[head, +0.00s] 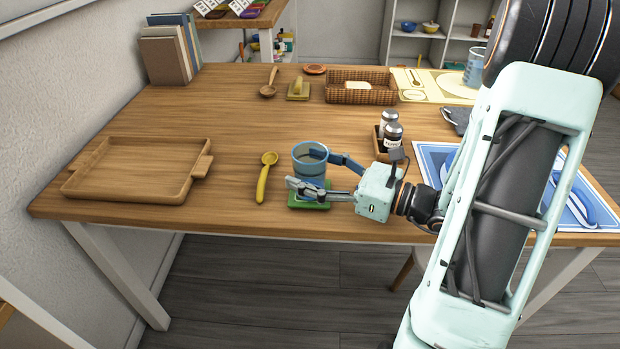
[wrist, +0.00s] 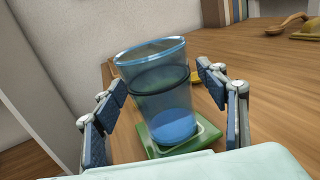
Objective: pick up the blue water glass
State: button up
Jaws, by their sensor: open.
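The blue water glass (head: 309,160) stands upright on a small green coaster (head: 309,204) near the front edge of the wooden table. It is see-through with a darker band around it, and it also shows in the wrist view (wrist: 155,90). My gripper (head: 308,172) is open and low, with one finger on each side of the glass. In the wrist view the fingers (wrist: 165,105) flank the glass with gaps showing on both sides. In the head view the near finger hides part of the lower glass and coaster.
A yellow spoon (head: 264,178) lies just left of the glass. A wooden tray (head: 135,170) is further left. Two shakers (head: 392,133) in a holder stand behind my gripper. A wicker basket (head: 360,88) is at the back. A blue-bordered placemat (head: 432,155) lies right, partly behind my arm.

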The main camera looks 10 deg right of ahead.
jog(key=c, duration=1.4)
jog(key=shift+r, duration=0.15)
jog(key=shift+r+p, duration=0.9)
jog(key=shift+p, duration=0.05)
jog(key=s+r+p, duration=0.7)
jog(key=r+p, duration=0.1)
jog(key=p, duration=0.3)
jog(key=shift+s+d+r, duration=0.35)
jog(key=shift+d+r, duration=0.05)
jog(key=s+r+p, duration=0.2)
jog(key=s+p, duration=0.4)
jog(key=p, duration=0.4)
jog(key=shift+s, duration=0.15)
